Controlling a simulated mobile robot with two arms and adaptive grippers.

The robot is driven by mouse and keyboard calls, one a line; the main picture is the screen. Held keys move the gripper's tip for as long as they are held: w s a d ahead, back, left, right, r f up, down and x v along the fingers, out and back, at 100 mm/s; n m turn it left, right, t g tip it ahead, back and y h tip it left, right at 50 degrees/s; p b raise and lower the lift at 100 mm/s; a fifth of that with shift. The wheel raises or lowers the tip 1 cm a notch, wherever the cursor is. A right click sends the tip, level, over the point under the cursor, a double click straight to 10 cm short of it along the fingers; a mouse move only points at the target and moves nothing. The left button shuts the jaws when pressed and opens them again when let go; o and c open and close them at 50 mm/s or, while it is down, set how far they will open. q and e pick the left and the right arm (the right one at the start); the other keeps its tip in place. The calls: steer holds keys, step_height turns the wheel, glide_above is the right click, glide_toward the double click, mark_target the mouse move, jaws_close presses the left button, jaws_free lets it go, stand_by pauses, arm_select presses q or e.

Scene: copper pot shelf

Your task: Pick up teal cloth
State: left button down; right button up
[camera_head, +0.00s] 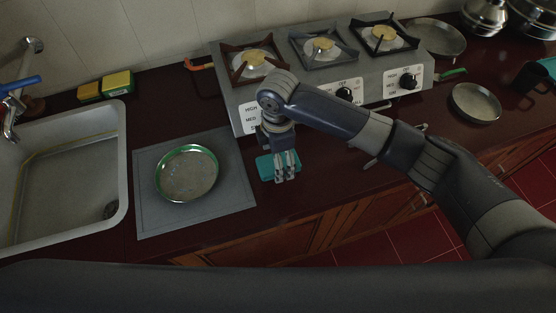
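The teal cloth (264,168) lies on the dark red counter, just in front of the stove and right of the grey mat. My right gripper (286,178) comes down over the cloth from above and covers part of it. Its two fingers are close together at the cloth's right part. I cannot tell whether they pinch the cloth or only hover over it. My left gripper is not in view.
A three-burner stove (238,96) stands behind the gripper. A green-rimmed plate (187,173) rests on a grey mat (151,222) to the left, beside a sink (119,160). A round metal pan (476,103) sits at the right. The counter's front edge is close.

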steer(key=shift+w+f, duration=0.1)
steer(key=shift+f, duration=0.35)
steer(key=shift+c, duration=0.6)
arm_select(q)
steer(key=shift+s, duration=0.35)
arm_select(e)
steer(key=c, duration=1)
steer(key=shift+c, duration=0.2)
steer(key=shift+r, duration=0.1)
